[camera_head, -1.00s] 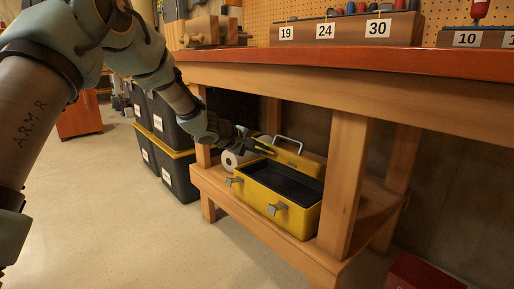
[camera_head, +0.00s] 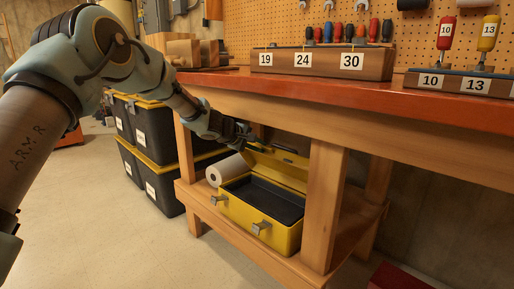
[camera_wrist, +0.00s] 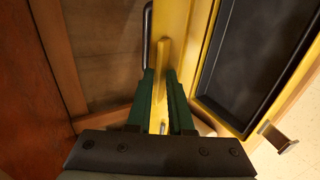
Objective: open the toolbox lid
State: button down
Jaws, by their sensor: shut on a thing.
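The yellow toolbox (camera_head: 234,212) sits on the lower shelf of the workbench, with two metal latches on its front. Its lid (camera_head: 290,172) is swung up at the back, and the dark inside of the box shows. My gripper (camera_head: 262,149) is at the lid's upper left edge. In the wrist view, the green fingers of my gripper (camera_wrist: 161,78) are shut on the yellow lid (camera_wrist: 172,28), one finger on each side of a narrow yellow part. The exact contact is partly hidden by the fingers.
A bench leg (camera_head: 324,210) stands right of the toolbox and the orange bench top (camera_head: 350,94) is above. A white roll (camera_head: 223,170) lies behind its left end. Black bins (camera_head: 150,145) with yellow lids are stacked left. The floor (camera_head: 95,215) in front is clear.

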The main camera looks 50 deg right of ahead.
jog(key=c, duration=1)
grip_release()
jog(key=shift+o, duration=0.2)
jog(key=shift+f, duration=0.1)
jog(key=shift+a, duration=0.1)
jog(key=v, duration=1)
jog(key=shift+a+r+b, duration=0.25)
jog(key=shift+r+b, duration=0.15)
jog(key=shift+b, duration=0.05)
